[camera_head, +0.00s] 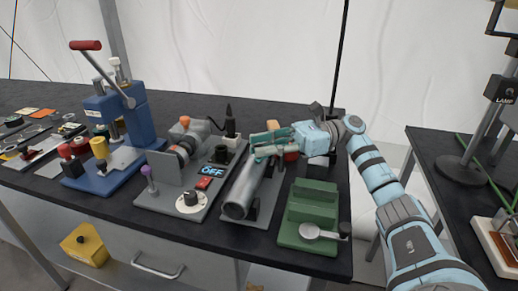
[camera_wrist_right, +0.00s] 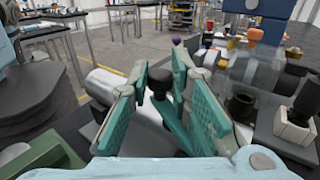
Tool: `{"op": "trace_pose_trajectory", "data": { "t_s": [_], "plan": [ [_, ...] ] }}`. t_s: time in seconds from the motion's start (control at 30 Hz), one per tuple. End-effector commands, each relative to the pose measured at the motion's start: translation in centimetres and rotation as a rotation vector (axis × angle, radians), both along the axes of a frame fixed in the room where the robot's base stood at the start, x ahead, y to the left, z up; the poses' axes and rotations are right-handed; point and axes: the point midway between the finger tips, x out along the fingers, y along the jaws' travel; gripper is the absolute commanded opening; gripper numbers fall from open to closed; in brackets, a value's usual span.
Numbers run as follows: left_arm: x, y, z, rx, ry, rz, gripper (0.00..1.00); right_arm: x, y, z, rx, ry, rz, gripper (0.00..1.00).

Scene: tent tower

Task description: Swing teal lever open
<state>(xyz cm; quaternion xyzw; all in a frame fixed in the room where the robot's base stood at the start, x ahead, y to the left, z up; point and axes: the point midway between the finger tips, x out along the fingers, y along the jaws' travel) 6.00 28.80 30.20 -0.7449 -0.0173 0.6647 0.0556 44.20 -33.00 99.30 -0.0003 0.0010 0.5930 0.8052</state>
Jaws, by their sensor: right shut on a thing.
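My right gripper (camera_head: 256,146) reaches in from the right over a grey metal cylinder (camera_head: 238,200) on a grey base plate. In the wrist view its teal-padded fingers (camera_wrist_right: 160,100) stand on either side of a dark round knob (camera_wrist_right: 160,83). The teal lever (camera_wrist_right: 172,122) shows as a bar below that knob, between the fingers, and the gripper is shut on it. The lever's far end and pivot are hidden. In the head view the fingers cover the lever, so I cannot tell its angle there. My left gripper is not in view.
A green block fixture (camera_head: 312,205) stands right of the cylinder, near the table's edge. A blue press with a red-handled lever (camera_head: 86,46) stands farther left. A lamp table (camera_head: 460,160) is at right.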

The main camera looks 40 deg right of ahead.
Motion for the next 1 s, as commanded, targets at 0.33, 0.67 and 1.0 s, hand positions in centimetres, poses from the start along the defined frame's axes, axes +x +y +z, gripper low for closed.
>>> {"op": "trace_pose_trajectory", "data": {
  "t_s": [0.33,0.67,1.0],
  "plan": [
    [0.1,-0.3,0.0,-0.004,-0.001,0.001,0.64,0.1,0.1,0.1,0.001,0.000,0.000,0.40],
    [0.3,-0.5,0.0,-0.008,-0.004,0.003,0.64,0.1,0.1,0.6,0.000,-0.002,0.000,0.40],
    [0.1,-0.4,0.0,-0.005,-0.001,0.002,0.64,0.1,0.0,8.3,0.001,-0.006,-0.001,0.40]
  ]
}}
